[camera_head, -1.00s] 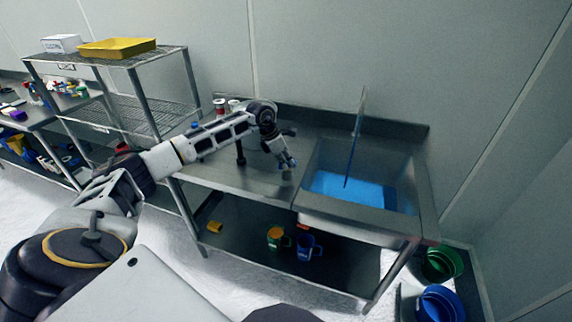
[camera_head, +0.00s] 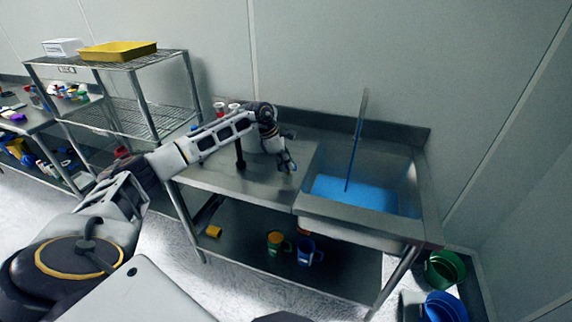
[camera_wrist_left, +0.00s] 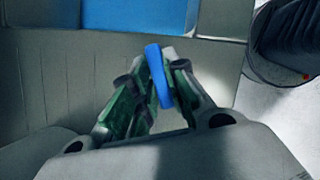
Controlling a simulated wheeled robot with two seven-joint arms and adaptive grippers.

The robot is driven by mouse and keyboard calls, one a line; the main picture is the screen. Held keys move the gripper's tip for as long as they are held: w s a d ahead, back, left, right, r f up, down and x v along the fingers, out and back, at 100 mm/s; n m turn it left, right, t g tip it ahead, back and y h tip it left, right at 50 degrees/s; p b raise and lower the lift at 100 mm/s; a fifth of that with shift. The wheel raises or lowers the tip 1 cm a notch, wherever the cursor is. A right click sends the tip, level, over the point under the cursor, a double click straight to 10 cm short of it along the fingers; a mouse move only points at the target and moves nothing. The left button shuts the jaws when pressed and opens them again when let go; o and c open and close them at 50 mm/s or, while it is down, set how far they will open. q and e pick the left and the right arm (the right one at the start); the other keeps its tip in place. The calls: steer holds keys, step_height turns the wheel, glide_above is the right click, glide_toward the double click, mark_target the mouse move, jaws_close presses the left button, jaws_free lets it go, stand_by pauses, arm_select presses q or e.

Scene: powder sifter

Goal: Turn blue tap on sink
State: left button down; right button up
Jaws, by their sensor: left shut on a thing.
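The steel sink (camera_head: 410,165) is at the right of the steel counter, with bright blue in its basin (camera_head: 345,191). A thin blue-grey upright streak (camera_head: 354,150) stands over the basin; I cannot tell if it is spout or water. My left gripper (camera_head: 288,166) is low over the counter just left of the basin. In the left wrist view the left gripper (camera_wrist_left: 160,85) is shut on a slim blue handle (camera_wrist_left: 157,74), which looks like the blue tap. The handle is slightly tilted.
A blue mug (camera_head: 305,252) and a green mug (camera_head: 275,241) stand on the lower shelf. Green (camera_head: 442,268) and blue (camera_head: 445,306) buckets are on the floor at right. A wire rack (camera_head: 150,118) stands left of the counter.

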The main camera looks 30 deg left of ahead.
steer(key=shift+s, duration=0.15)
arm_select(q)
steer(key=c, duration=1.5)
jaws_free()
steer(key=shift+o, duration=0.4)
steer(key=shift+v, duration=0.75)
steer(key=v, duration=1)
steer(key=shift+r, duration=0.25)
arm_select(e)
steer(key=shift+s+d, duration=0.1)
steer(key=shift+s, duration=0.1)
arm_select(q)
steer(key=shift+s+a, duration=0.1)
